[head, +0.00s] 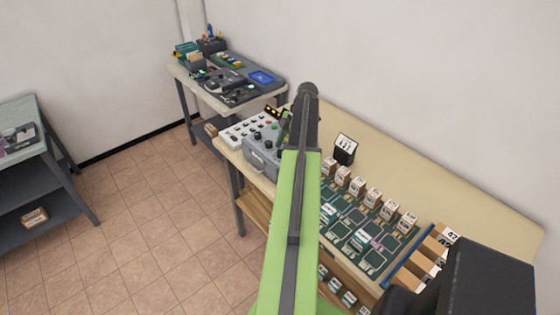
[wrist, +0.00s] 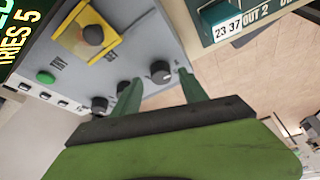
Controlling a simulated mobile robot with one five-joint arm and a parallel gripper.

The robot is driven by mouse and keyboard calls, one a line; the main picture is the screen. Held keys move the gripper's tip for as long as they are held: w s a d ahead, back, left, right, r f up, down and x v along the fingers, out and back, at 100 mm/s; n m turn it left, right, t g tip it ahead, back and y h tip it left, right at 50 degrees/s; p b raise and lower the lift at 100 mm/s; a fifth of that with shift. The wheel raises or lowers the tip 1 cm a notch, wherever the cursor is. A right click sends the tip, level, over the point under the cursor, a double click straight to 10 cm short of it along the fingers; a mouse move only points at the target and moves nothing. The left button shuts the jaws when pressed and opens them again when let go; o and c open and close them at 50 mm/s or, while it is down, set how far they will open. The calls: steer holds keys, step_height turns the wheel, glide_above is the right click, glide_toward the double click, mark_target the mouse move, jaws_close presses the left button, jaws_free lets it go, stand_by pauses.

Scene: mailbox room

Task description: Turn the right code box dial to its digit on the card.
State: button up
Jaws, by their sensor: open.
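The grey code box (wrist: 140,35) fills the upper left of the wrist view. Three dark dials stand in a row along its near side. The dial at the right end of that row (wrist: 161,72) shows between the fingers of my gripper (wrist: 160,90). The fingers are open and apart, one on each side of it; contact is not clear. The middle dial (wrist: 124,87) is partly hidden by the left finger. In the head view the code box (head: 262,155) is partly behind my arm. A small card on a black stand (head: 345,146) stands behind; its digits are too small to read.
The code box also carries a green button (wrist: 45,76) and a yellow-framed switch (wrist: 92,35). Several small boxes (head: 373,197) stand on the table right of my arm. A second table (head: 240,95) with devices stands behind. The tiled floor (head: 150,210) at left is clear.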

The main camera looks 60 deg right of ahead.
steer(key=shift+w+a+f, duration=0.15)
steer(key=shift+a+f, duration=0.05)
steer(key=shift+f, duration=0.45)
steer(key=shift+r, duration=0.1)
